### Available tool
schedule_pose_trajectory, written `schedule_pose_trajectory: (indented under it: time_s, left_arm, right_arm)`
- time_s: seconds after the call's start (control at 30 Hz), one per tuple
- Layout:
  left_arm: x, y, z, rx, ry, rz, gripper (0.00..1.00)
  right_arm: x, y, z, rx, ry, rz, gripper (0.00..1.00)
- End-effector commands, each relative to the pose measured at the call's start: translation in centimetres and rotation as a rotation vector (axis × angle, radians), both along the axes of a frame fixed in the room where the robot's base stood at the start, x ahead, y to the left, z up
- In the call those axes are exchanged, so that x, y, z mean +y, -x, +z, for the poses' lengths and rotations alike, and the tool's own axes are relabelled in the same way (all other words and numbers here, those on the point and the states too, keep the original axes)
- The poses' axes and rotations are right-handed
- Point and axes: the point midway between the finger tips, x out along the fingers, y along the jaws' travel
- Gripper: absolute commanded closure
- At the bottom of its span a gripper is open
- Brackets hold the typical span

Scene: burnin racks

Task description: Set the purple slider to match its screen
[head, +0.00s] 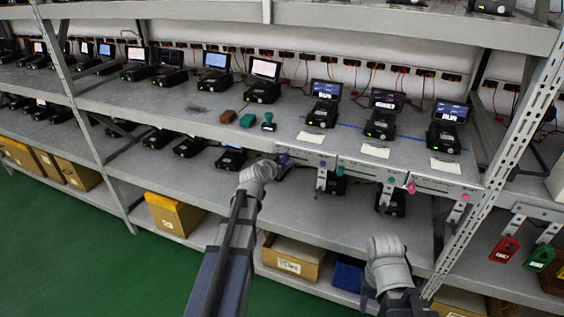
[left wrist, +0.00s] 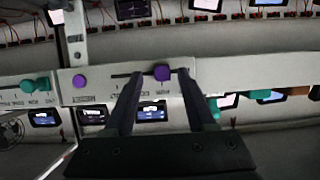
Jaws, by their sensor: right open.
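The purple slider knob (head: 284,159) sits in a slot on the shelf's front rail, at the left end of its panel. In the left wrist view the purple slider (left wrist: 162,73) lies between the two fingers of my left gripper (left wrist: 160,76), with a gap visible on both sides. My left gripper (head: 277,166) is open at the rail. A round purple knob (left wrist: 79,81) is on the same panel. The screen (head: 326,90) above the panel is lit, but its text is too small to read. My right gripper (head: 368,290) is open, low in front of the shelves.
Teal (head: 340,170) and pink (head: 411,187) knobs are along the same rail, to the right. Two stamp-like teal objects and a brown block (head: 227,117) lie on the shelf. The green floor is clear at left.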

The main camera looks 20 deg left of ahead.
Motion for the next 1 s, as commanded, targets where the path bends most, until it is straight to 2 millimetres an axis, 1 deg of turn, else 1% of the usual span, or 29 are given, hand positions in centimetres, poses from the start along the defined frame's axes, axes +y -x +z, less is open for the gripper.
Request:
schedule_pose_trajectory:
  time_s: [0.23, 0.37, 0.47, 0.8, 0.9, 1.0]
  left_arm:
    - [0.0, 0.0, 0.0, 0.0, 0.0, 0.0, 0.44]
    - [0.0, 0.6, 0.3, 0.0, 0.001, 0.0, 0.44]
    - [0.0, 1.6, 0.8, 0.0, 0.002, 0.001, 0.44]
    - [0.0, 6.6, 2.8, 0.0, 0.0, 0.001, 0.44]
    - [0.0, 7.2, 3.0, 0.0, 0.001, 0.0, 0.44]
    - [0.0, 7.3, 3.0, 0.0, 0.001, 0.0, 0.44]
  right_arm:
    - [0.0, 0.0, 0.0, 0.0, 0.0, 0.0, 0.5]
    - [0.0, 0.0, 0.3, 0.0, 0.0, 0.0, 0.5]
    - [0.0, 0.0, 0.8, 0.0, 0.0, 0.0, 0.5]
    - [0.0, 0.0, 2.8, 0.0, 0.0, 0.0, 0.5]
    - [0.0, 0.0, 3.0, 0.0, 0.0, 0.0, 0.5]
    - [0.0, 0.0, 3.0, 0.0, 0.0, 0.0, 0.5]
